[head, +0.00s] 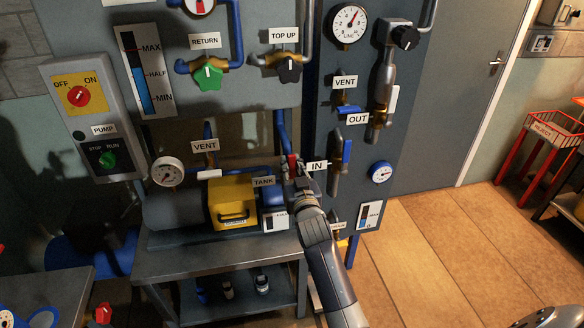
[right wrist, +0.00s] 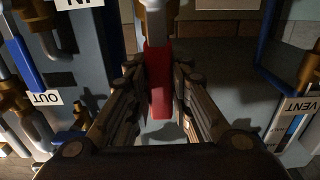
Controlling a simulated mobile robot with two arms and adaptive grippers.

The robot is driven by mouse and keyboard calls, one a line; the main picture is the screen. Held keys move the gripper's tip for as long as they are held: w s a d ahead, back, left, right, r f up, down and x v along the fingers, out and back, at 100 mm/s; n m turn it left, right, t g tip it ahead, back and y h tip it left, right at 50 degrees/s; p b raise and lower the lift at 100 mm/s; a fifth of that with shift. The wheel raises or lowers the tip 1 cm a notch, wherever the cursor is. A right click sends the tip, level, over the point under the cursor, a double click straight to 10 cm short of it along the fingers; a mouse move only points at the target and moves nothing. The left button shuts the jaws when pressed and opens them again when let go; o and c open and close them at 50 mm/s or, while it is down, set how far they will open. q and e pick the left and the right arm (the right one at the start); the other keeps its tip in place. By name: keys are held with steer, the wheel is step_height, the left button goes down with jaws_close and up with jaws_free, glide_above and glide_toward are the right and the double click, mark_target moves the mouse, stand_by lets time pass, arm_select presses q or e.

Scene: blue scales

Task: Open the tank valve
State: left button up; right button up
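The tank valve's red lever (head: 292,165) is beside the TANK label (head: 264,182), left of the IN label (head: 317,166), in the head view. My right arm reaches up to it, and my right gripper (head: 296,178) partly hides the lever and its fitting. In the right wrist view the red lever (right wrist: 159,85) hangs from a brass fitting (right wrist: 157,18). The fingers of my right gripper (right wrist: 158,75) stand on either side of it, close to it, with narrow gaps. The gripper looks open around the lever. My left gripper is not in view.
A blue-handled valve (head: 347,150) stands just right of the gripper. A yellow box (head: 232,200) and a grey tank (head: 172,210) sit to the left on a metal bench (head: 200,262). Pipes and gauges crowd the panel.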

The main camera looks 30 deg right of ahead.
steer(key=o, duration=0.4)
steer(key=shift+c, duration=0.2)
steer(key=v, duration=1.2)
steer(key=shift+f, duration=0.1)
